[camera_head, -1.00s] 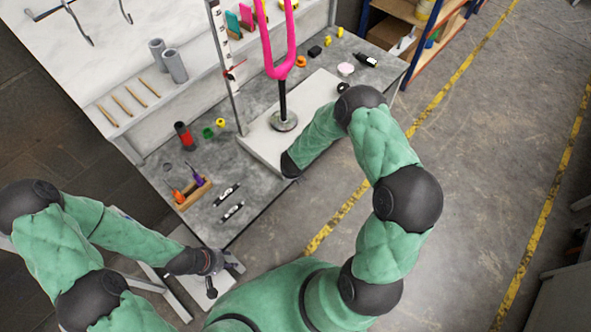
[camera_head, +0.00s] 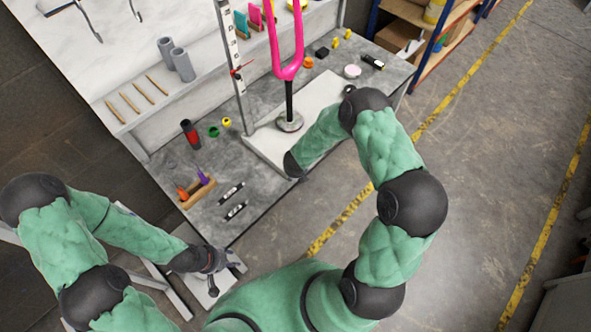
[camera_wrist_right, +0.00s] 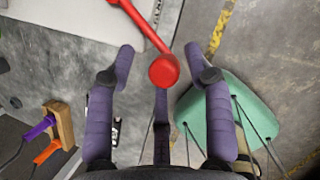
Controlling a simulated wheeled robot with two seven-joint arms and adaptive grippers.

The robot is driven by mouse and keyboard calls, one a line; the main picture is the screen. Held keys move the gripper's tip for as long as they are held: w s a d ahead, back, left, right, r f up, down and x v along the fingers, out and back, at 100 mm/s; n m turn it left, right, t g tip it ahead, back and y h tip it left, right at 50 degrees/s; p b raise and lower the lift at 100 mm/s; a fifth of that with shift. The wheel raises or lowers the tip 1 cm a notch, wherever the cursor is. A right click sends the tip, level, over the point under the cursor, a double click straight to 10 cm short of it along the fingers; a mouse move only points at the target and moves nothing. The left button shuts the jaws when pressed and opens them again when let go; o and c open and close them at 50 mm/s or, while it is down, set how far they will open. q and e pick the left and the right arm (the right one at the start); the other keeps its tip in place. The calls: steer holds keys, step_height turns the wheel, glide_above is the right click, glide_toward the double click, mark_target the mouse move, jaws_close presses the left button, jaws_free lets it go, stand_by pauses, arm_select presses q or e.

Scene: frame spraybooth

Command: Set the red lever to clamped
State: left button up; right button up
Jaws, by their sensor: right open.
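The red lever (camera_wrist_right: 146,28) shows in the right wrist view. Its rod runs from the top edge down to a round red knob (camera_wrist_right: 164,70). My right gripper (camera_wrist_right: 159,54) is open, with a purple finger on each side of the knob and a third finger below it; contact cannot be told. In the head view my right forearm hides the lever and this gripper. My left gripper (camera_head: 226,276) is low in the head view, away from the bench, with its fingers spread and nothing seen between them.
A white base plate (camera_head: 262,140) on the grey bench carries a black post and a pink fork (camera_head: 289,62). A wooden tool block (camera_head: 198,192) and two dark tools (camera_head: 233,202) lie near the left bench edge. The floor right of the bench is open.

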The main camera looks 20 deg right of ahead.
steer(key=v, duration=1.2)
stand_by(0.4)
steer(key=s+a+f+m+g+y, duration=0.1)
steer(key=s+a+f+m+y, duration=0.1)
steer(key=s+m, duration=0.4)
steer(key=s+a+f+m+g+y, duration=0.1)
steer(key=s+a+f+m, duration=0.4)
steer(key=m, duration=1.1)
steer(key=s+a+f+m+g+y, duration=0.1)
steer(key=s+a+f+m, duration=0.3)
steer(key=m, duration=0.7)
steer(key=s+a+y, duration=0.1)
steer(key=s, duration=0.1)
steer(key=shift+s+m+g+y, duration=0.35)
steer(key=shift+m+g+y, duration=0.05)
